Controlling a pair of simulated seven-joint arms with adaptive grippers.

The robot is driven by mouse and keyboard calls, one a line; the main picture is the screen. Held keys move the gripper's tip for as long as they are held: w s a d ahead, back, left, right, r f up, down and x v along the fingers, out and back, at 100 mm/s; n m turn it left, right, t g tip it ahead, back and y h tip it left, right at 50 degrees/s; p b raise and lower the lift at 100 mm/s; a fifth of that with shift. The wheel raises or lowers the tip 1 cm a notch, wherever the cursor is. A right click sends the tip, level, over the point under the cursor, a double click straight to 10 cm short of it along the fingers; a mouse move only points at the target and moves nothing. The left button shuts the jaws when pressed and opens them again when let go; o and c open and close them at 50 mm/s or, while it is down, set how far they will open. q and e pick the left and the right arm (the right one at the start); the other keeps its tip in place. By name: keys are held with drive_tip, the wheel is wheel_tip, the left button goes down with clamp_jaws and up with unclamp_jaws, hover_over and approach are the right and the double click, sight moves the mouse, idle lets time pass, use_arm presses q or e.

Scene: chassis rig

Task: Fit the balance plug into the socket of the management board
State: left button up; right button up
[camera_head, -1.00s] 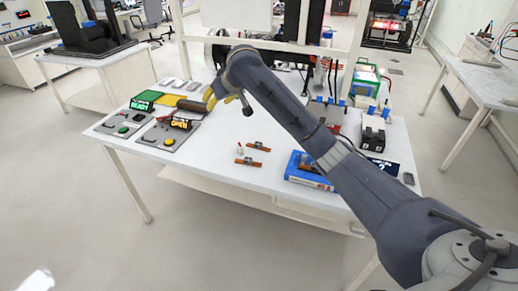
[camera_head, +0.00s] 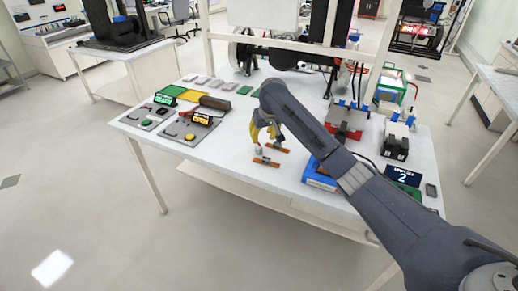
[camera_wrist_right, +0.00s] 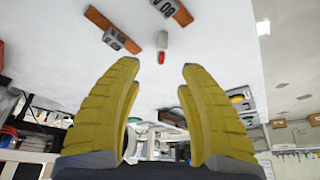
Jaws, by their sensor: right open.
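My right gripper (camera_head: 262,138) is over the middle of the white table, with its yellow fingers pointing down. In the right wrist view its two fingers (camera_wrist_right: 160,68) are spread apart with nothing between them. I cannot make out the management board's socket. My left gripper is not in view.
Two grey panels stand at the table's left, one with a yellow button (camera_head: 190,137). A blue box (camera_head: 318,175) lies right of the bars. A red unit (camera_head: 346,120) and a black block (camera_head: 395,145) stand further right.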

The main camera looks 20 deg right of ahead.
sight(259, 147)
drive_tip(key=shift+x, duration=4.7)
drive_tip(key=shift+a, duration=0.15)
clamp_jaws()
